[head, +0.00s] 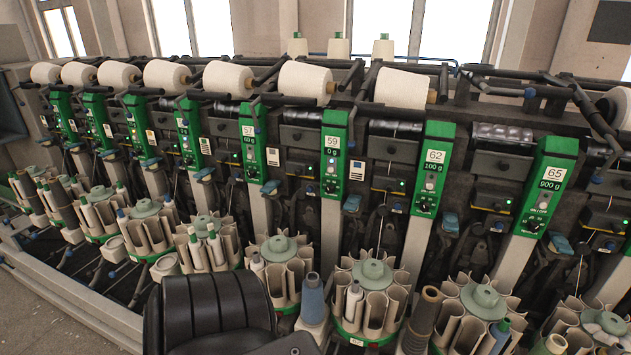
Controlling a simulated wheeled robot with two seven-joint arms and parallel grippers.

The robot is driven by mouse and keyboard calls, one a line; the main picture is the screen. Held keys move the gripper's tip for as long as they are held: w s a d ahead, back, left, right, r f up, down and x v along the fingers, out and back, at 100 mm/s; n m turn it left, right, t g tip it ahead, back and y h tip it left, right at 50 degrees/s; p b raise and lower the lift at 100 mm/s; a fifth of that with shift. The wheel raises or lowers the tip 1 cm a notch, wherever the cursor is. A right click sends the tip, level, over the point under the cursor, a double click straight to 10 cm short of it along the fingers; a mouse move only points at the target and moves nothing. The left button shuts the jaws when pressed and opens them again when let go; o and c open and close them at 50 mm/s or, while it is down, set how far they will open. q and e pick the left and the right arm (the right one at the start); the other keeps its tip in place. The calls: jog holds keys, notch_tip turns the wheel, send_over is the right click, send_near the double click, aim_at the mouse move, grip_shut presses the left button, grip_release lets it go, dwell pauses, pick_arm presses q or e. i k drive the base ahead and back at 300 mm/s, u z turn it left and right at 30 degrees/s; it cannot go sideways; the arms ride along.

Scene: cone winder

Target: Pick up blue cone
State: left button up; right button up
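A blue cone (312,297) stands upright, narrow end up, on a light grey base at the lower middle of the head view. It is between two round magazines of the winder. The full shape of its support is hidden at the bottom. A dark ribbed part, apparently mine, fills the lower left of the middle and lies left of the cone, apart from it. No fingertips of either gripper show in this view.
A brown cone (422,315) stands to the right of the blue one. Round magazines (371,270) with upright tubes line the machine's front. Green numbered winding units (334,160) rise behind them. Large white yarn packages (305,80) lie along the top. Bare floor (45,315) shows at lower left.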

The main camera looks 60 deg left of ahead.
aim_at(313, 301)
jog(key=u, duration=2.1)
jog(key=k, duration=0.1)
jog(key=u, duration=0.05)
